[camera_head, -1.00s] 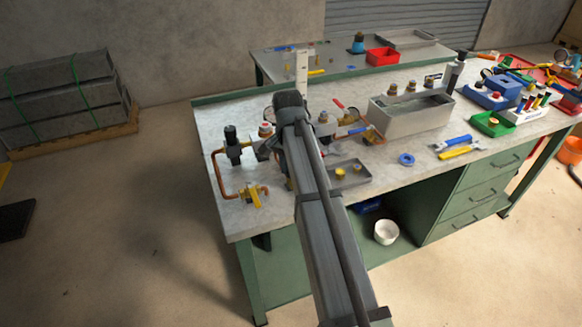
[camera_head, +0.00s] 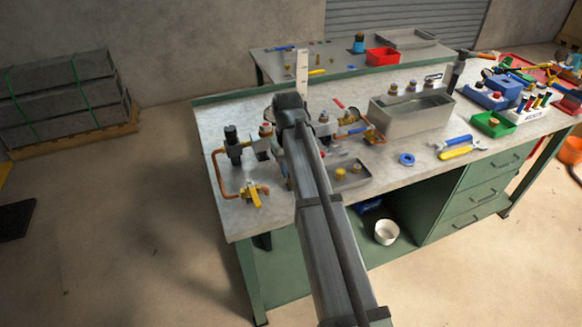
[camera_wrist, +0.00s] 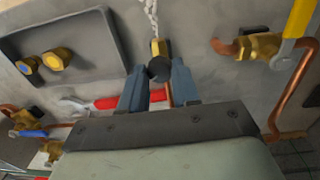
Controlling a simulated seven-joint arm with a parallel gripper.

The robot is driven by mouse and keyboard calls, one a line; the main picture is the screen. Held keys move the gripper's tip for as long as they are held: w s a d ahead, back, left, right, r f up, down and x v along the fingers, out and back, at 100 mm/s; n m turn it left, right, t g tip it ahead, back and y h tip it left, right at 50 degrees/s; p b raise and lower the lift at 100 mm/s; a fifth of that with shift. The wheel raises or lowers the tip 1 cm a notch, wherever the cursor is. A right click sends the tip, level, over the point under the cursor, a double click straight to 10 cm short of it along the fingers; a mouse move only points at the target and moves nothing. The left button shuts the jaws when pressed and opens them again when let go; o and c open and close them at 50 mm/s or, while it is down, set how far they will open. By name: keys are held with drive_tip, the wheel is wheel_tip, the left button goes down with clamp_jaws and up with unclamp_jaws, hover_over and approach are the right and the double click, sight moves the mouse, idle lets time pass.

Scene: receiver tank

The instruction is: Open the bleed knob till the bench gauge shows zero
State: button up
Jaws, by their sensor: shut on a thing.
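The bleed knob appears to be the small dark round knob (camera_wrist: 160,68) in the wrist view, on a brass fitting (camera_wrist: 157,47) below a chain. My gripper (camera_wrist: 158,80) has its two blue-grey fingers closed on either side of this knob. In the head view my own arm hides the gripper and the knob. I cannot pick out the bench gauge's dial or read a needle in either current view.
In the wrist view, a grey tray (camera_wrist: 105,40) with two brass fittings lies at left. A red handle (camera_wrist: 120,102) lies behind the fingers. A yellow-handled valve (camera_wrist: 297,20) with copper pipe is at right. A grey open box (camera_head: 415,118) stands on the bench.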

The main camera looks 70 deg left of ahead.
drive_tip(key=n, duration=0.4)
drive_tip(key=shift+d+n, duration=0.1)
drive_tip(key=shift+n, duration=0.2)
drive_tip(key=n, duration=0.4)
idle(0.3)
drive_tip(key=o, duration=1.1)
drive_tip(key=shift+c, duration=0.2)
drive_tip(key=shift+r, duration=0.1)
wheel_tip(320, 180, up, 14)
drive_tip(key=shift+s+d, duration=0.2)
drive_tip(key=shift+d, duration=0.05)
